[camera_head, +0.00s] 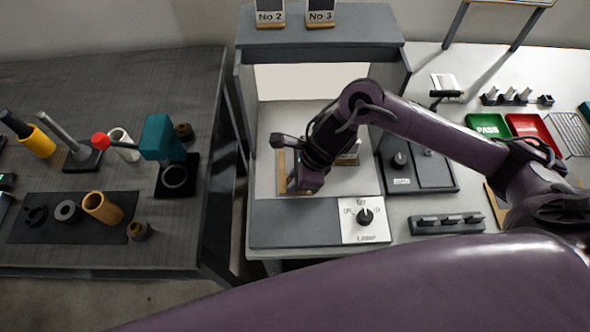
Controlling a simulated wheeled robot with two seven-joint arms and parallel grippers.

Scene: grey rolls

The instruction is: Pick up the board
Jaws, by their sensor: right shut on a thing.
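A tan board (282,172) stands out as a narrow strip inside the grey laser machine (300,218), on its light floor. My right gripper (293,184) reaches down into the machine from the right and is shut on the board at its right side. The gripper and wrist hide part of the board and the fingertips. I cannot tell whether the board is clear of the floor. My left gripper is not in view.
The machine has side walls and a top shelf (320,37) carrying two numbered signs. A dial (365,216) is at its front. A grey panel with a knob (400,160) stands to the right. Green (487,126) and red (533,133) trays lie farther right. A dark table (110,90) with tools stands left.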

